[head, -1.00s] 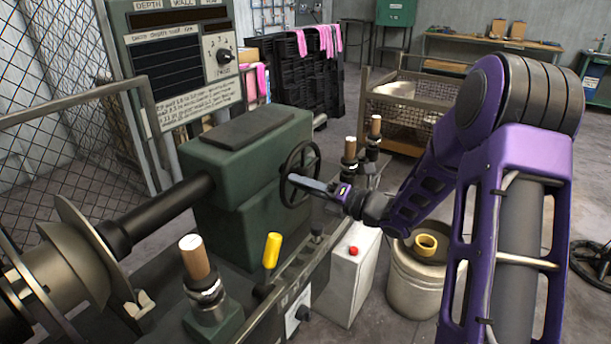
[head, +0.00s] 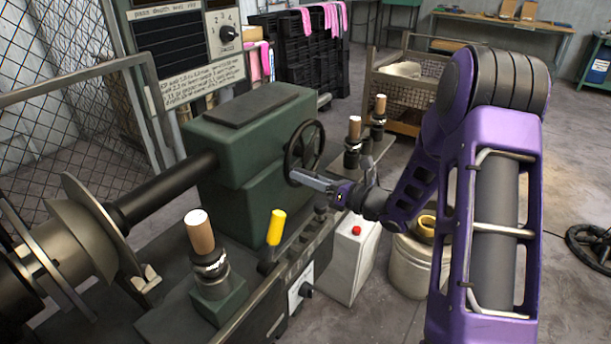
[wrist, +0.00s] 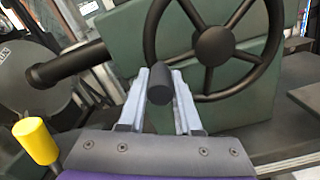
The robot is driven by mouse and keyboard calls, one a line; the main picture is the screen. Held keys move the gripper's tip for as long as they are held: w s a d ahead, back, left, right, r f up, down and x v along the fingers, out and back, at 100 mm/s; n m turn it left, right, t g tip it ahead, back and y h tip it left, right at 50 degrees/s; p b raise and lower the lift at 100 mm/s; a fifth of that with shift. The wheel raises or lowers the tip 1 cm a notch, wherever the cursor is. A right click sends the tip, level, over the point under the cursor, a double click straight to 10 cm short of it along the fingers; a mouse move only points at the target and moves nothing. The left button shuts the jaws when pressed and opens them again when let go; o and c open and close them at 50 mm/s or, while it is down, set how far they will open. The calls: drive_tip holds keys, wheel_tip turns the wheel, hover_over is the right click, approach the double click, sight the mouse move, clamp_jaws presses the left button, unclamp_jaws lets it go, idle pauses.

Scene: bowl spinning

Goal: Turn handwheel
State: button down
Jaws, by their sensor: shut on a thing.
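The black handwheel (head: 304,146) is mounted on the right end of the green machine head (head: 258,150). In the wrist view the handwheel (wrist: 213,46) shows its spokes, hub and rim, with a black knob handle (wrist: 160,86) at its lower left. My gripper (head: 300,177) reaches in from the right to the lower rim of the wheel. In the wrist view the two grey fingers of my gripper (wrist: 161,92) lie on either side of the knob, shut on it. In the head view the knob is hidden by the fingers.
A yellow-topped lever (head: 276,228) and a wood-topped post (head: 200,235) stand in front of the head. A white box with a red button (head: 356,231) and a bucket (head: 411,265) stand below my arm. A wire-mesh crate (head: 402,93) is behind.

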drive_tip(key=shift+s+d+f, duration=0.1)
drive_tip(key=shift+d+f, duration=0.05)
drive_tip(key=shift+f, duration=0.45)
drive_tip(key=c, duration=0.9)
unclamp_jaws()
drive_tip(key=shift+o, duration=1.5)
drive_tip(key=shift+r, duration=0.2)
drive_tip(key=v, duration=1.7)
drive_tip(key=shift+r, duration=0.2)
drive_tip(key=shift+s+d, duration=0.1)
